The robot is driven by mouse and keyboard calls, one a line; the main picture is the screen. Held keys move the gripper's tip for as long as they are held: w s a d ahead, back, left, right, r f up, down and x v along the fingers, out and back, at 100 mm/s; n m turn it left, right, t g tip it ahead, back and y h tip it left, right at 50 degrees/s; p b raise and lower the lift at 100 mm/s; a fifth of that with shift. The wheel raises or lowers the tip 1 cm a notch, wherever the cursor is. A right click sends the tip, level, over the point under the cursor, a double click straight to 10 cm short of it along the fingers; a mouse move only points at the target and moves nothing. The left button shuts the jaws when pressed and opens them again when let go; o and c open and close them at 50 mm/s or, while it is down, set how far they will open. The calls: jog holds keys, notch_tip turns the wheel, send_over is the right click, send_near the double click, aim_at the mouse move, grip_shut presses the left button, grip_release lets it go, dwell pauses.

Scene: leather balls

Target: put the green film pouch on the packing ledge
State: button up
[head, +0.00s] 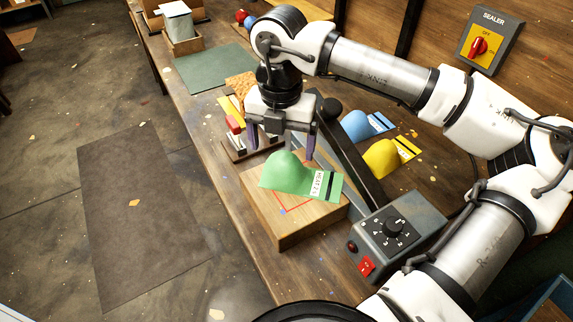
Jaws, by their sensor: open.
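The green film pouch (290,173) lies on a raised wooden block (262,212), the likely packing ledge, with a thin red outline on its top. The pouch has a rounded bulge at its left and a flat end with a printed label and dark stripe at its right. It covers part of the outline, and its flat end reaches the block's right edge. My gripper (282,147) points down over the pouch with its fingers apart, on either side of the bulge's top. Whether the fingers touch the pouch is unclear.
A grey sealer (397,231) with a dial and raised black bar stands right of the block. Blue (357,126) and yellow (382,158) pouches lie behind the bar. A small rack (250,145) stands close behind the block. A green mat (215,68) lies clear farther back.

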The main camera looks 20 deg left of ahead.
aim_at(284, 155)
jog(key=shift+d+f+p, duration=0.15)
jog(key=shift+f+p, duration=0.45)
jog(key=shift+f, duration=0.9)
jog(key=shift+d+f+p, duration=0.1)
jog(key=shift+f+p, duration=0.45)
jog(key=shift+f, duration=0.95)
jog(key=shift+c, duration=0.3)
jog(key=c, duration=1.3)
jog(key=shift+r, duration=0.15)
notch_tip(284, 155, up, 3)
jog(key=shift+s+r+b, duration=0.1)
jog(key=shift+s+b, duration=0.05)
jog(key=shift+b, duration=0.95)
jog(key=shift+s+d+b, duration=0.15)
jog(key=shift+s+b, duration=1.05)
jog(key=shift+s, duration=3.25)
jog(key=shift+s+d+b, duration=0.15)
jog(key=shift+s+b, duration=1)
jog(key=shift+s, duration=3.3)
